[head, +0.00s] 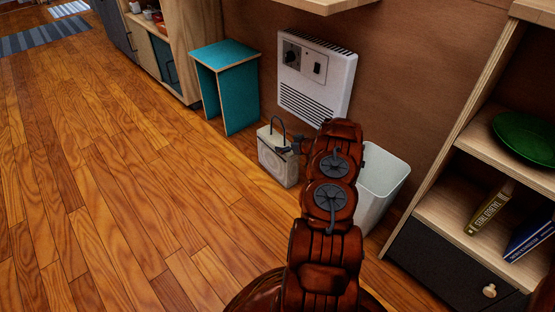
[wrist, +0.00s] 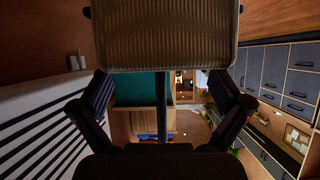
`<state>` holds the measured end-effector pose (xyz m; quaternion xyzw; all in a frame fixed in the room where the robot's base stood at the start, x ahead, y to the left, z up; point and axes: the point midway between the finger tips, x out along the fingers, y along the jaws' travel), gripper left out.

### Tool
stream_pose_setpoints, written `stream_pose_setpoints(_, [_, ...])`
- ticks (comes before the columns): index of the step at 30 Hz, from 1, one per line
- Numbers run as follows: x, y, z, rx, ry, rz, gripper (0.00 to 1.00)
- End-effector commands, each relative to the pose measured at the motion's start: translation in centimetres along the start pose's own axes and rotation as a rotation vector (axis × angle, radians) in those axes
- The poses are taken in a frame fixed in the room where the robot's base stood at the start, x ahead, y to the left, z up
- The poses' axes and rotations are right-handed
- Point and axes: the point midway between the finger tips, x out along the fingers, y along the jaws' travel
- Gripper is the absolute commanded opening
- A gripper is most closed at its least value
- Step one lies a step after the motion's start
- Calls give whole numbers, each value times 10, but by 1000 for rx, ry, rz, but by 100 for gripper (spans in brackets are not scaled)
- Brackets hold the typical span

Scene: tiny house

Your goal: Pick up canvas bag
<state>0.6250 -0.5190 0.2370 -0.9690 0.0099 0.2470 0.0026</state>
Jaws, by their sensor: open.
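The canvas bag (head: 275,158) is a small beige, boxy bag with a dark looped handle. It stands upright on the wood floor, in front of the wall heater. In the wrist view its ribbed beige body (wrist: 165,35) fills the top middle, and a dark strip that looks like the handle runs down from it. My gripper (head: 289,146) is at the bag's upper right, by the handle. In the wrist view my gripper (wrist: 161,95) has its fingers spread on both sides of the strip. I cannot tell whether either finger touches it.
A white wall heater (head: 318,77) is behind the bag, and a white bin (head: 382,188) stands to the right. A teal side table (head: 226,85) is at the back left. A wooden shelf (head: 460,215) is at the right. The floor at left is clear.

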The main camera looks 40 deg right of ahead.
Motion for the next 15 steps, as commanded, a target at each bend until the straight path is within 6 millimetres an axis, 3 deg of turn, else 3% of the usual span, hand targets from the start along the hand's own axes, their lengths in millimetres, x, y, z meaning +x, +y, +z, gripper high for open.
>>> stream_pose_setpoints(15, [52,2,-4,-1,-1,0,100])
